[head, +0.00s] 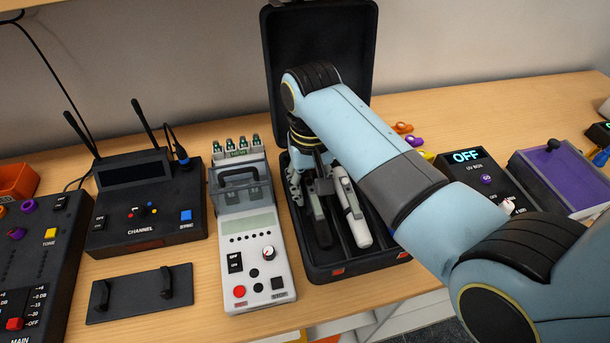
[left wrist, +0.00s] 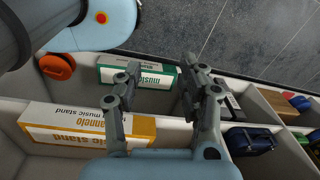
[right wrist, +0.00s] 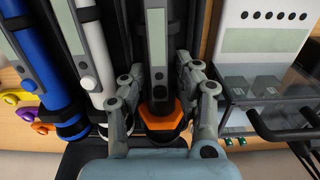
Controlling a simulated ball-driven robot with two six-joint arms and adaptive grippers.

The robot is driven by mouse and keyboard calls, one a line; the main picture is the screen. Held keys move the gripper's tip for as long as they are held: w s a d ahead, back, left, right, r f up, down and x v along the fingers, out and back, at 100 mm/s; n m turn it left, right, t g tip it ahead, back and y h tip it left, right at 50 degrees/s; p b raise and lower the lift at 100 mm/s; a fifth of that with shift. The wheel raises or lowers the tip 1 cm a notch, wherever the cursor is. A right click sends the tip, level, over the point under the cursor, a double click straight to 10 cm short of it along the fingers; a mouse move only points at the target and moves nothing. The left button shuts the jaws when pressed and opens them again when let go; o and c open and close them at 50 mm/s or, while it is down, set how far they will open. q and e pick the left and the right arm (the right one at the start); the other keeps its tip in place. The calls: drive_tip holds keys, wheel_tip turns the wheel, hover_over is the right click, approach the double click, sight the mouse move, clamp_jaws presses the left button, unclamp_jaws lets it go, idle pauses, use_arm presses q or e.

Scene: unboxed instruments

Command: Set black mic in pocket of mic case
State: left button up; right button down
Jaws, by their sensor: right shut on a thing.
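The open black mic case (head: 375,268) stands on the table, its lid upright behind. My right gripper (head: 310,185) reaches down into its left part. In the right wrist view the right gripper (right wrist: 162,108) is shut on the black mic (right wrist: 157,45), near its orange hexagonal ring. The black mic (head: 319,222) points toward the case's front, along a left-hand pocket. I cannot tell whether it touches the pocket floor. A white mic (head: 352,212) lies beside it on the right. My left gripper (left wrist: 165,90) is open and empty, away from the case.
A grey-white tester (head: 255,262) stands close left of the case. A black receiver (head: 145,225) with antennas is farther left. A UV box (head: 470,170) is on the right. Below my left gripper are bins with music stand boxes (left wrist: 90,125). A blue mic (right wrist: 40,60) lies beyond the white one.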

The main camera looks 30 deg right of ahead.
sight(311, 189)
drive_tip(key=shift+s+r, duration=0.15)
drive_tip(key=shift+s, duration=0.05)
drive_tip(key=shift+s+a, duration=0.1)
drive_tip(key=shift+s, duration=0.1)
drive_tip(key=c, duration=1.2)
unclamp_jaws()
drive_tip(key=shift+w+f, duration=0.15)
drive_tip(key=shift+f, duration=0.05)
drive_tip(key=shift+o, duration=1.1)
use_arm(q)
drive_tip(key=shift+w+f+t+b, duration=0.15)
drive_tip(key=shift+w+f+b, duration=0.1)
drive_tip(key=shift+w, duration=0.4)
drive_tip(key=shift+w+f+t+b, duration=0.15)
drive_tip(key=shift+w+f+b, duration=0.1)
drive_tip(key=shift+w, duration=0.35)
use_arm(e)
wheel_tip(311, 189, up, 12)
drive_tip(key=shift+r, duration=0.2)
drive_tip(key=shift+f, duration=0.1)
